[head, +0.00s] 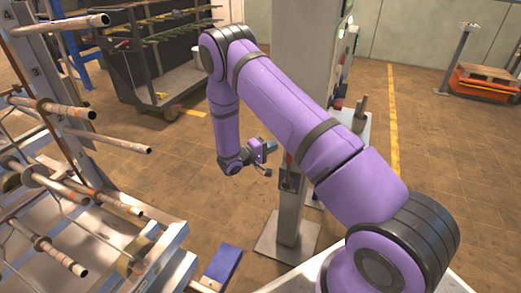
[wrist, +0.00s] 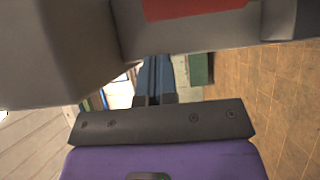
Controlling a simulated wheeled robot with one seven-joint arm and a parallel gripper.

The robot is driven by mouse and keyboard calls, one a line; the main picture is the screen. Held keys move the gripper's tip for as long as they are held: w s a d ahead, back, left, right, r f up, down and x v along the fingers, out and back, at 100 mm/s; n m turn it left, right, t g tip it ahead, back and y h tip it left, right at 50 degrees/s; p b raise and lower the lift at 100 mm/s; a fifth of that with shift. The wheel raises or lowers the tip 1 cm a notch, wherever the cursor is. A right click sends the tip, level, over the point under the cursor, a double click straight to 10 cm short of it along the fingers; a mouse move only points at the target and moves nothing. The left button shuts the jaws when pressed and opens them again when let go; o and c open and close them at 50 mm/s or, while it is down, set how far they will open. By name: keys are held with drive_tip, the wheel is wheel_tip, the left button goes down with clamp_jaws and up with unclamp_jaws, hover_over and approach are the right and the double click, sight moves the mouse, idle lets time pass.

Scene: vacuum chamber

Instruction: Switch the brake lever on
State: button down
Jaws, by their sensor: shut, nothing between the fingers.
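My purple arm reaches toward the grey post (head: 303,100). My gripper (head: 271,149) is beside the post's left side, with its fingers together and empty. In the wrist view, the dark fingers (wrist: 154,78) point away from the camera, shut. A small dark fitting with a reddish strip (head: 289,180) is on the post, just right of and below my gripper; I cannot tell whether it is the brake lever. A grey body with a red patch (wrist: 190,8) fills the top of the wrist view, close to the camera. The lever's position cannot be made out.
A metal rack with protruding rods (head: 75,190) stands at the left. A dark cart (head: 160,65) is at the back left. A blue block (head: 222,263) is at the bottom. An orange pallet truck (head: 485,82) is at the back right.

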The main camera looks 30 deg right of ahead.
drive_tip(key=shift+s+d, duration=1.1)
drive_tip(key=shift+s+d, duration=0.1)
